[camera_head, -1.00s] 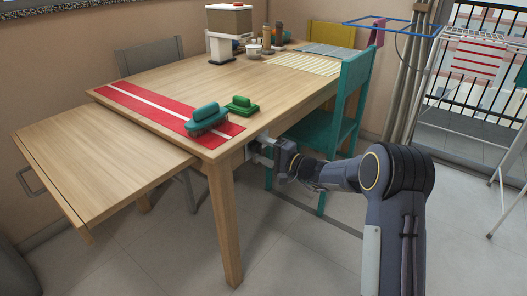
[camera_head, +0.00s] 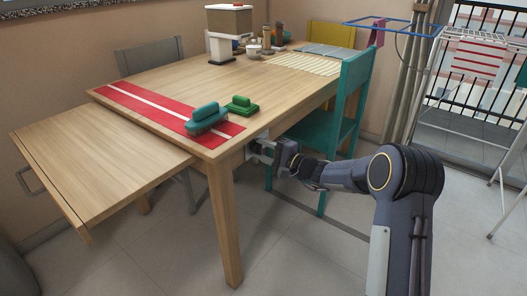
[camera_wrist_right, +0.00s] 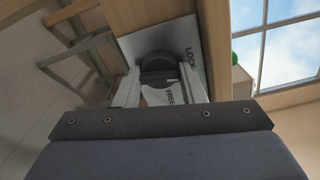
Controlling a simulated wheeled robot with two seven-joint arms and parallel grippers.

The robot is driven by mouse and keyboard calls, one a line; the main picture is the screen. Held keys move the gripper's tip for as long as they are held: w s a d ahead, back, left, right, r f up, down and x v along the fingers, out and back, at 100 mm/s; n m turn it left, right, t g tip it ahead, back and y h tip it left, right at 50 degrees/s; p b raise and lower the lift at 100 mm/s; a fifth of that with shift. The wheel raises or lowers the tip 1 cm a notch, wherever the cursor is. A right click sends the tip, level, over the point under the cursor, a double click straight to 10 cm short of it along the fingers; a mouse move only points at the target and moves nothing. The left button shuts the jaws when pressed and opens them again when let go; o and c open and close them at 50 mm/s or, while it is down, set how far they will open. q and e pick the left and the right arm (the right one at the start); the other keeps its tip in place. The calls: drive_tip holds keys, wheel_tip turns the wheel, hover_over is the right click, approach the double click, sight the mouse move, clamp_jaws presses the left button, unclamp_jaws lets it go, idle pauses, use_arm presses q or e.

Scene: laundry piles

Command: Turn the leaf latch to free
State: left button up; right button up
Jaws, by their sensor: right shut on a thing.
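The leaf latch is a dark round knob (camera_wrist_right: 158,66) on a pale metal plate (camera_wrist_right: 131,44) fixed to the table's wooden side. The plate carries the words LOCK and FREE; a small light mark shows on the knob's side near FREE. My right gripper (camera_wrist_right: 160,84) has one pale finger on each side of the knob and is shut on it. In the head view my right gripper (camera_head: 258,150) is at the table's edge below the near corner, and hides most of the latch. My left gripper is not in view.
The wooden table (camera_head: 180,82) has a lower leaf (camera_head: 95,160) at its left. A teal chair (camera_head: 345,110) stands close behind my right forearm.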

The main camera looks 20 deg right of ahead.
drive_tip(key=m, duration=0.3)
drive_tip(key=shift+m, duration=0.4)
drive_tip(key=m+p, duration=0.2)
drive_tip(key=m, duration=0.1)
drive_tip(key=shift+r+m, duration=0.1)
drive_tip(key=shift+m, duration=0.2)
drive_tip(key=m+p, duration=0.3)
drive_tip(key=m, duration=0.1)
drive_tip(key=shift+m+p, duration=1.35)
drive_tip(key=shift+m, duration=0.75)
drive_tip(key=o, duration=1)
drive_tip(key=shift+p+v, duration=0.75)
drive_tip(key=shift+v, duration=3.15)
